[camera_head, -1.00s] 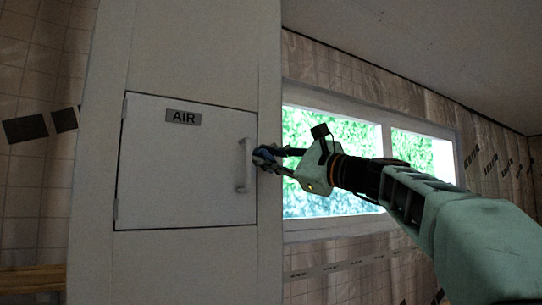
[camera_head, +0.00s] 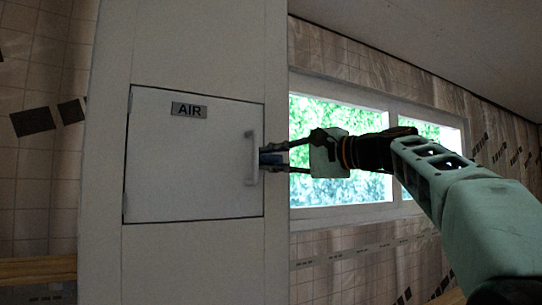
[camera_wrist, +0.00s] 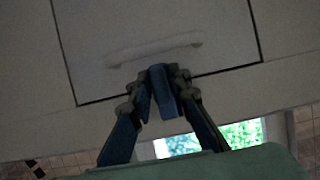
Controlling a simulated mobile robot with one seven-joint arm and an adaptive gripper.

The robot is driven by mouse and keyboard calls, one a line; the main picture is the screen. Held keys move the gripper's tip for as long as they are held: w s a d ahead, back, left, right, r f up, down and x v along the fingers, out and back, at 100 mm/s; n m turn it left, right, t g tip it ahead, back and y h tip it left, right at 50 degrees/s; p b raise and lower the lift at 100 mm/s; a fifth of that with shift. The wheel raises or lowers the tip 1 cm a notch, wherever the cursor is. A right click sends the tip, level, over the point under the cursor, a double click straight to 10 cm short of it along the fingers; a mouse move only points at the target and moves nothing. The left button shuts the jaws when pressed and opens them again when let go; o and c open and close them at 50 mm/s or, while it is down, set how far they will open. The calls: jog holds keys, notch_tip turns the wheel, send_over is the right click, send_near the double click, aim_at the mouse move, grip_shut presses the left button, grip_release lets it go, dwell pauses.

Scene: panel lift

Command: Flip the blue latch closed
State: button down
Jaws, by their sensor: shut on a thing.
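The blue latch (camera_wrist: 160,84) shows in the wrist view at the edge of the white panel door, just beside the door's handle. My gripper (camera_wrist: 158,92) has its fingers on both sides of the latch and is shut on it. In the head view my gripper (camera_head: 270,158) reaches in from the right to the door's right edge. There the latch is mostly hidden by the fingertips. The white door (camera_head: 180,170) with its "AIR" label (camera_head: 189,110) lies flat in its frame. The door's vertical handle (camera_head: 251,158) is just left of my fingertips.
A white column (camera_head: 277,60) surrounds the door. A window (camera_head: 345,190) with greenery outside is in the wall behind my gripper. A wooden ledge (camera_head: 38,270) runs at the lower left. The space in front of the door's left part is clear.

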dwell(0.4)
jog(key=c, duration=1.9)
grip_release()
jog(key=shift+c, duration=0.2)
jog(key=v, duration=1.2)
jog(key=shift+f, duration=0.15)
